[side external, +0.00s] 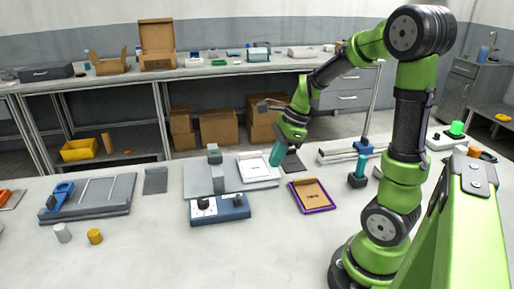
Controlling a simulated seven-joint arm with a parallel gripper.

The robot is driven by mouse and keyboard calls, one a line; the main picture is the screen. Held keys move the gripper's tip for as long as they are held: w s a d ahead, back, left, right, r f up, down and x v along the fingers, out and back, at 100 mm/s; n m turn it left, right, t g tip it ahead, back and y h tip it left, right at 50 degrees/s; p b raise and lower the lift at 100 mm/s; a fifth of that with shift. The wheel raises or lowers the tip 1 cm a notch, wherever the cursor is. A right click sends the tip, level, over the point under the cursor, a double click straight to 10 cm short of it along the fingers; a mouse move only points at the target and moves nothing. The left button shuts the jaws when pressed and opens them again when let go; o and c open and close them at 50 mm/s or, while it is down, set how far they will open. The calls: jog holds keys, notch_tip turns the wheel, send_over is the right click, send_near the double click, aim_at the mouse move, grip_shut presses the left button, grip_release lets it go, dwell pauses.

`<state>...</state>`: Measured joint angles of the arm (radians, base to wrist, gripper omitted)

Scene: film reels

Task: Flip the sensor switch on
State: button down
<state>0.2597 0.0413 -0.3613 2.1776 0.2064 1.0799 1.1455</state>
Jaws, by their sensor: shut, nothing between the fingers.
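My gripper (278,156) points down with its teal fingers together and nothing visible between them. It is over or beside the right edge of a white framed sheet on a grey plate; whether it touches cannot be told. A blue box (236,211) with a white face and dark knobs or switches stands at the front of the grey plate, left of and nearer the camera than my gripper. It may carry the sensor switch, but its labels and switch position are too small to read. A white box with a lit green button (456,129) stands far right.
A purple-edged tray (331,206) lies right of the blue box. A grey board with a blue clamp (62,190), a white cylinder (62,233) and a yellow cylinder (95,236) are at left.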

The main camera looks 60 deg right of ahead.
aim_at(237, 196)
jog(key=x, duration=0.9)
jog(key=shift+f, duration=0.25)
jog(key=shift+w+a+f, duration=0.15)
jog(key=shift+w+a, duration=0.4)
jog(key=shift+a, duration=0.05)
jog(key=shift+w+a+f, duration=0.15)
jog(key=shift+w+a, duration=0.85)
jog(key=shift+w+a, duration=0.85)
jog(key=shift+a, duration=0.05)
